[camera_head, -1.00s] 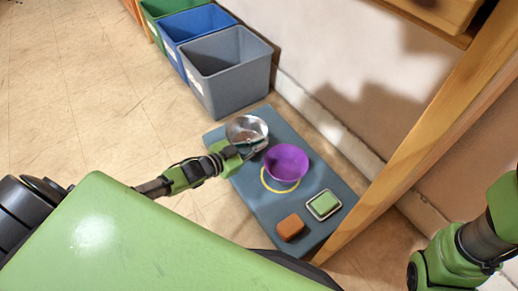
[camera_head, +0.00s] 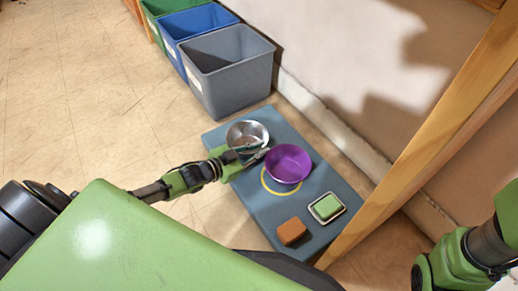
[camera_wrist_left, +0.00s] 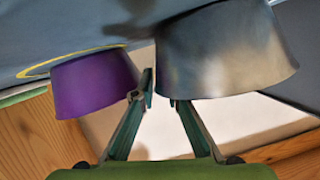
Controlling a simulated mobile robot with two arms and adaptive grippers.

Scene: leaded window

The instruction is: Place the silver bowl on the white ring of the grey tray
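The silver bowl (camera_head: 247,131) stands upright at the far left end of the grey tray (camera_head: 222,134). In the left wrist view the silver bowl (camera_wrist_left: 225,50) fills the upper right. My left gripper (camera_head: 257,153) is at its near rim. In the wrist view the fingertips of my left gripper (camera_wrist_left: 163,93) are apart: one overlaps the bowl wall, the other is in the gap beside it. I cannot tell whether either touches. My right gripper is out of view.
A purple bowl (camera_head: 288,163) stands close to the left fingers, partly over a yellow ring (camera_head: 265,184). An orange block (camera_head: 291,231) and a green block in a small dish (camera_head: 327,207) sit at the near end. A grey bin (camera_head: 232,75) stands behind. A wooden post is right.

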